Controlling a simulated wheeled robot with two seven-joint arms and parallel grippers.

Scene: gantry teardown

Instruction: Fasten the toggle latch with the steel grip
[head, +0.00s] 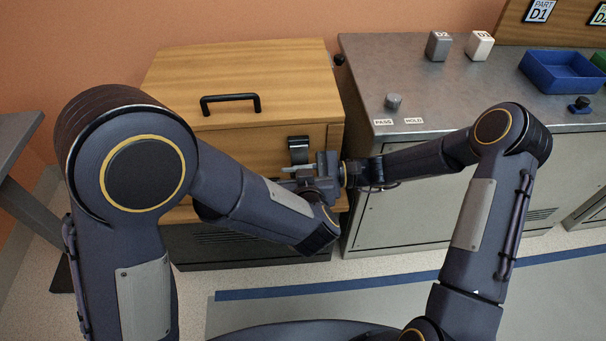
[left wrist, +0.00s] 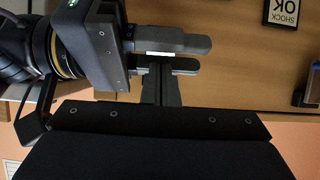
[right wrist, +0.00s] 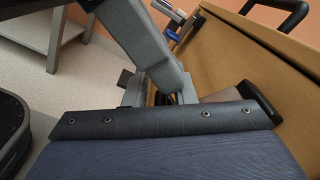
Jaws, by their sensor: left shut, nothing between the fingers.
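A toggle latch (head: 298,149), dark with a pale edge, is on the front of a wooden case (head: 245,62). A dark fitting, probably this latch, shows at the right edge of the left wrist view (left wrist: 306,88). My right gripper (head: 291,177) is in front of the case just below the latch; its fingers point left and look apart, with nothing clearly between them. They also show in the left wrist view (left wrist: 203,56). My left gripper (left wrist: 162,72) is shut and empty, crossing close to the right fingers. In the head view my left arm largely hides it. The steel grip is not clearly distinguishable.
The case has a black handle (head: 231,98) on its lid and a SHOCK OK label (left wrist: 283,12) on its front. A grey bench (head: 440,90) with a blue tray (head: 562,70) stands at right. My arms crowd together before the case; the floor in front is clear.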

